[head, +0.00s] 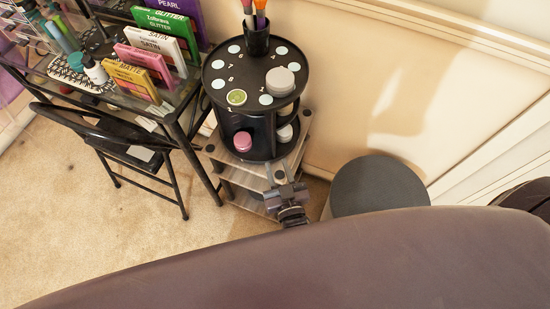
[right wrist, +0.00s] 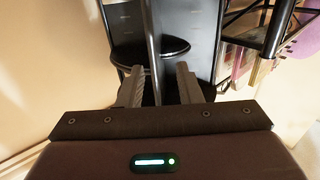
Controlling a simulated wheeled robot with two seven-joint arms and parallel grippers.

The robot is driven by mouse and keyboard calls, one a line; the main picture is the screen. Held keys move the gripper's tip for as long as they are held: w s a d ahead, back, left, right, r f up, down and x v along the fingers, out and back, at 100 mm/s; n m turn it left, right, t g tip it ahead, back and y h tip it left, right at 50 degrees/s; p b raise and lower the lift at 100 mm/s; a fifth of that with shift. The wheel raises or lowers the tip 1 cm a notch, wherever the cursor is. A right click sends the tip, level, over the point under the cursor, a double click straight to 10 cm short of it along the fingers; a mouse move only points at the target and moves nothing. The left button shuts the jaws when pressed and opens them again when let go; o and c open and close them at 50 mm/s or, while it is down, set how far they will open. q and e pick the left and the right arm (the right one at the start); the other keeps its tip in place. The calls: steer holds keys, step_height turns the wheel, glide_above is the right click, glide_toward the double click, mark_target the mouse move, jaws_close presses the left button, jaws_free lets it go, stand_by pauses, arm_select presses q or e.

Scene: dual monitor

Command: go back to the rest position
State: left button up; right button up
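My right gripper (head: 279,172) is in the middle of the head view, in front of the black round tiered stand (head: 218,73). In the right wrist view its two fingers are apart (right wrist: 160,74), with nothing seen held between them. The stand's dark post and a round tier show beyond the fingers in that view. A pink-lidded jar (head: 242,141) sits on the stand's lower tier, up and left of the gripper in the head view. My left gripper is not in view.
A small shelf unit (head: 229,172) is under the stand. A desk with colourful boxes (head: 142,78) and a black folding chair (head: 137,151) stand at the left. A dark round stool (head: 377,187) is right of the gripper. Carpet (head: 90,235) is clear at lower left.

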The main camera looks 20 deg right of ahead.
stand_by(0.6)
steer(key=d+r+n+g, duration=0.1)
steer(key=d+r+g, duration=0.5)
steer(key=g, duration=0.4)
steer(key=s+d+r+g, duration=0.4)
steer(key=s+r, duration=0.2)
steer(key=s, duration=0.1)
steer(key=s+f+n+g+p, duration=0.1)
steer(key=s+f+g+p, duration=0.15)
steer(key=f, duration=2.75)
steer(key=s+d+f, duration=0.3)
steer(key=s+f, duration=1.2)
steer(key=s, duration=0.4)
steer(key=shift+s+p, duration=0.3)
steer(key=shift+p, duration=0.05)
